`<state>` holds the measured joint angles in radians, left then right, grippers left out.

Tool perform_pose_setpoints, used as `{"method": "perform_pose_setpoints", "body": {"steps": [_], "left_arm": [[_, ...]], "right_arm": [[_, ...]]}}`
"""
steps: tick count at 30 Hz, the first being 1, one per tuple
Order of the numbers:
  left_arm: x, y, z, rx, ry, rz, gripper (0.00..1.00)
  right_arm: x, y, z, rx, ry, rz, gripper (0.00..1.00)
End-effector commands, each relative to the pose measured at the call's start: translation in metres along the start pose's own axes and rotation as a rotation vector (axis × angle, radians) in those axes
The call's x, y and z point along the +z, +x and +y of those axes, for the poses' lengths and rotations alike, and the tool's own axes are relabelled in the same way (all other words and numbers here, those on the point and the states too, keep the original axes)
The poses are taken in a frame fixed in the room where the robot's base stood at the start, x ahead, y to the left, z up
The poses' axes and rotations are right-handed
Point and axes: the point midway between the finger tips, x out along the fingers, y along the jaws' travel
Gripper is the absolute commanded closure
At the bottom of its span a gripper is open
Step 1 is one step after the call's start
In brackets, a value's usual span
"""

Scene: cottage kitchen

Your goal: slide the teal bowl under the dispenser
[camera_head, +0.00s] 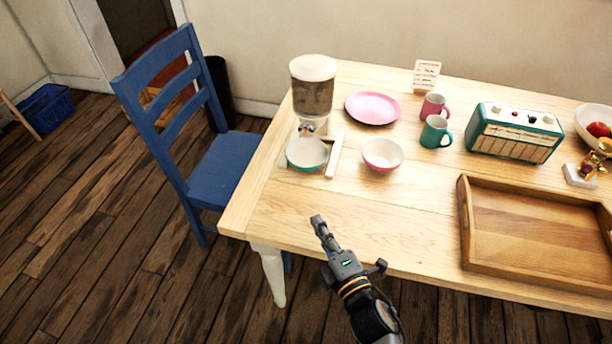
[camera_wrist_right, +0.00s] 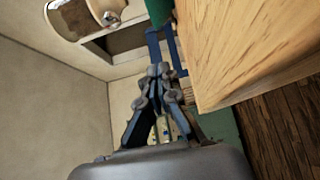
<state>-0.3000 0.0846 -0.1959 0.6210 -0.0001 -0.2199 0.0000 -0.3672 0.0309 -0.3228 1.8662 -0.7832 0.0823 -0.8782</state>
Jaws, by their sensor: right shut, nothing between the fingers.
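The teal bowl (camera_head: 306,163), white inside, stands upright near the table's left edge, at the front foot of the dispenser (camera_head: 313,92). The dispenser has a pale lid, a brown-filled body and a small spout. The bowl's back rim lies just below and in front of the spout; I cannot tell exactly how far under it the bowl reaches. A pale rail (camera_head: 335,156) of the stand runs along the bowl's right side. My right gripper (camera_head: 318,221) is shut and empty, apart from the bowl, at the table's front edge. It also shows in the wrist view (camera_wrist_right: 158,70). My left gripper is out of view.
A pink bowl (camera_head: 382,158) stands right of the teal bowl, with a pink plate (camera_head: 372,107) behind it. A teal mug (camera_head: 436,133), pink mug (camera_head: 435,106), radio (camera_head: 515,135) and wooden tray (camera_head: 534,240) are farther right. The table's front left is clear. A blue chair (camera_head: 225,160) stands left.

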Motion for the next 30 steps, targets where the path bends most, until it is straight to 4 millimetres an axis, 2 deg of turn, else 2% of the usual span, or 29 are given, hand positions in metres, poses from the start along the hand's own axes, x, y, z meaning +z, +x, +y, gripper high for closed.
{"method": "perform_pose_setpoints", "body": {"steps": [3,15,21,30], "left_arm": [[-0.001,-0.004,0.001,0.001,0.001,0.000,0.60],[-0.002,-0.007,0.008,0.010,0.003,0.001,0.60],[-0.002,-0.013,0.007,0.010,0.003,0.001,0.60],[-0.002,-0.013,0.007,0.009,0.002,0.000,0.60]], "right_arm": [[-0.001,0.028,0.003,0.004,0.001,0.001,1.00],[-0.001,0.113,0.002,0.002,0.002,0.001,1.00],[0.021,0.131,0.001,0.000,0.000,0.000,1.00],[0.028,0.137,-0.001,-0.001,0.002,0.000,1.00]]}}
